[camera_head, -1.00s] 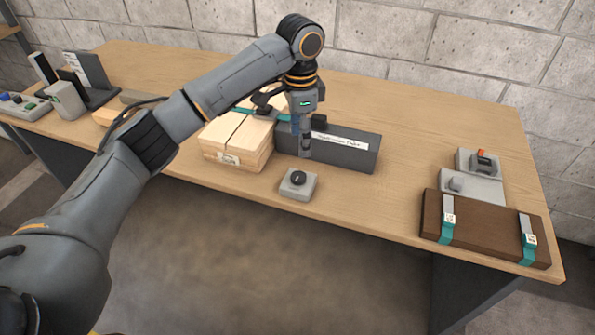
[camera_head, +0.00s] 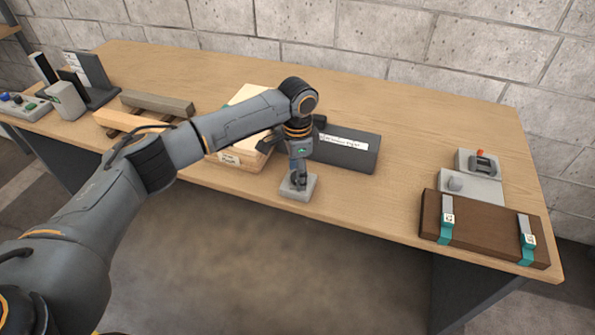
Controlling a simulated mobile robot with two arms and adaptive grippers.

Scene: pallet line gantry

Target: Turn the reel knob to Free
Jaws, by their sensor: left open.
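The reel knob is a small dark knob (camera_head: 297,184) on a light grey square base (camera_head: 301,192) near the table's front edge. My left gripper (camera_head: 298,180) points down right over it, with its fingertips at or just above the knob. The gripper is open, but the fingers largely hide the knob, so I cannot tell whether they touch it or which way it points. A dark grey box with a white label (camera_head: 345,142) stands right behind the gripper; its label is too small to read. My right gripper is not in view.
Pale wooden blocks (camera_head: 229,158) lie left of the gripper, partly behind my arm. Wooden beams (camera_head: 157,105) lie further left. A brown case with teal straps (camera_head: 485,228) and a grey device (camera_head: 470,187) stand at the right. The table between box and case is clear.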

